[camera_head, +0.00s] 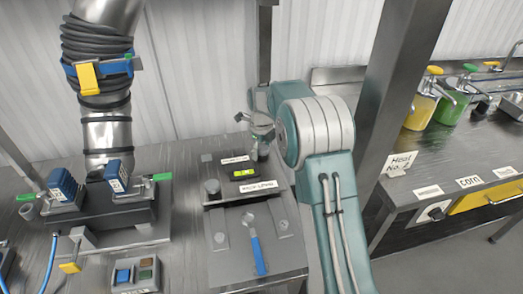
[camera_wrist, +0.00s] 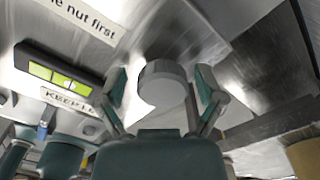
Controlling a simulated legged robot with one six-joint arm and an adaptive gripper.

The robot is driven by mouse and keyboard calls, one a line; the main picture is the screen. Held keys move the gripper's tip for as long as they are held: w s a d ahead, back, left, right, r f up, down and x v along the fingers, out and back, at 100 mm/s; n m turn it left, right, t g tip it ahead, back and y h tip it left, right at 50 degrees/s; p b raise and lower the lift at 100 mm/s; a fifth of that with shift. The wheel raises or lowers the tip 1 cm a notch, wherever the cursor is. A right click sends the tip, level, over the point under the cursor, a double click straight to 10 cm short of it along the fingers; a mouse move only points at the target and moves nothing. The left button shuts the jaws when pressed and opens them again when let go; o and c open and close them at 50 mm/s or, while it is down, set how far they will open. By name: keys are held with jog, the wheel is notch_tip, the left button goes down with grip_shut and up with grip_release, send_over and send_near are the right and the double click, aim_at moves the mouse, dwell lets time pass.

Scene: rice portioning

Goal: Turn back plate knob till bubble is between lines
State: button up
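The back plate knob (camera_wrist: 162,84) is a grey round knob in the wrist view. My gripper (camera_wrist: 162,92) has its two teal fingers on either side of it, with a small gap showing on each side, so it looks open. The level (camera_wrist: 58,76) is a black housing with a yellow-green vial and dark lines, left of the knob.
Another knob (camera_head: 212,186) stands at the plate's left. A blue-handled wrench (camera_head: 256,245) lies in front of the plate. A machine with blue clamps (camera_head: 118,176) and a button box (camera_head: 137,275) stand to the left. A steel post (camera_head: 395,95) stands to the right of my arm.

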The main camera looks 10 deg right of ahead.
jog(key=shift+d, duration=0.2)
jog(key=c, duration=0.7)
jog(key=shift+f+n, duration=0.1)
jog(key=shift+n, duration=0.2)
